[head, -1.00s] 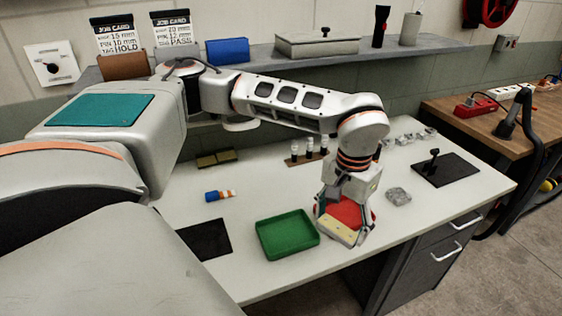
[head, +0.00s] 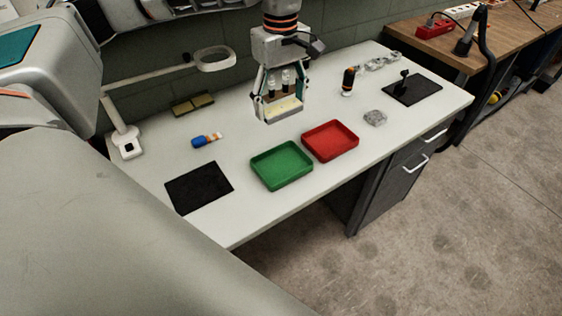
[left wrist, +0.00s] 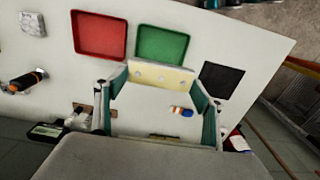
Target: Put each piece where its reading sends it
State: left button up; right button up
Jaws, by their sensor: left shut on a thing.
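My left gripper (head: 282,108) is shut on a pale yellow plate-like piece (head: 283,107) and holds it above the back-middle of the table. In the left wrist view the piece (left wrist: 160,77) spans between the fingertips and shows a few small dark spots. A green tray (head: 282,173) and a red tray (head: 331,149) lie side by side in front of the gripper; both look empty. They also show in the left wrist view, green (left wrist: 163,45) and red (left wrist: 98,35). My right gripper is not in view.
A dark mat (head: 198,187) lies left of the green tray, and a blue-and-orange item (head: 206,141) behind it. A magnifier lamp (head: 215,59) stands back left.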

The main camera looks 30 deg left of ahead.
aim_at(280, 166)
pick_arm(q)
notch_tip(280, 166, down, 19)
jog(key=shift+f+b, duration=0.1)
jog(key=shift+b, duration=0.45)
jog(key=shift+f, duration=0.1)
jog(key=o, duration=0.9)
notch_tip(280, 166, up, 12)
jog(key=shift+r+p, duration=0.15)
jog(key=shift+p, duration=0.2)
jog(key=shift+s, duration=0.15)
